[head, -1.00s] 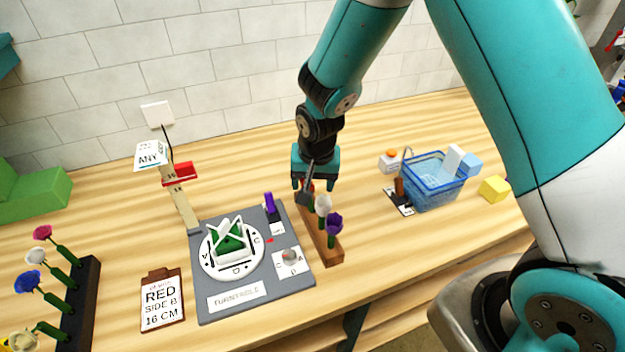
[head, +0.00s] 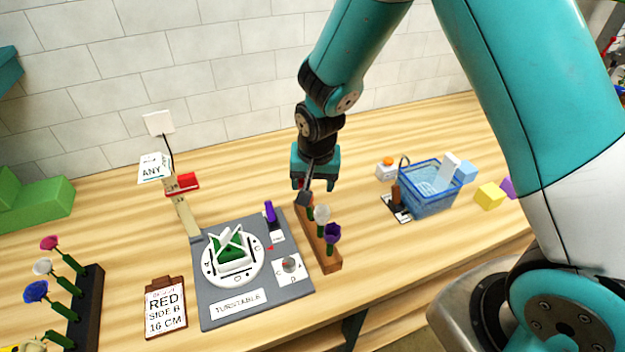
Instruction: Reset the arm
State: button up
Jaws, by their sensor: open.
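My gripper (head: 313,188) hangs from the teal arm, pointing down over the back end of a wooden flower rack (head: 326,257). Its jaws are open, and part of the rack's back end is hidden behind it. A red flower (head: 309,200), a white flower (head: 321,213) and a purple flower (head: 332,233) stand in that rack. The red one is right beneath the jaws; I cannot tell if they touch it. The grey turntable board (head: 212,306) lies left of the rack, with a white dial (head: 211,272) bearing a green and white holder (head: 233,247).
A dark rack (head: 90,309) with several flowers stands at the left. A wooden post (head: 187,216) with signs stands behind the board. A blue basket (head: 430,199) and yellow block (head: 489,196) are at right.

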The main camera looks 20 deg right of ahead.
jog(key=o, duration=0.6)
jog(key=shift+c, duration=0.2)
jog(key=s+a+r+n+g+y+b, duration=0.1)
jog(key=s+r+n+b, duration=0.3)
jog(key=s, duration=0.7)
jog(key=s+a+r+n+g+y+b, duration=0.1)
jog(key=s+a+r+n+y+b, duration=0.2)
jog(key=s+r+n, duration=0.4)
jog(key=s+r+b, duration=0.1)
jog(key=s+r, duration=0.1)
jog(key=s, duration=0.3)
jog(key=shift+s+a+n+b, duration=0.15)
jog(key=shift+s+n+b, duration=0.1)
jog(key=shift+n+b, duration=0.15)
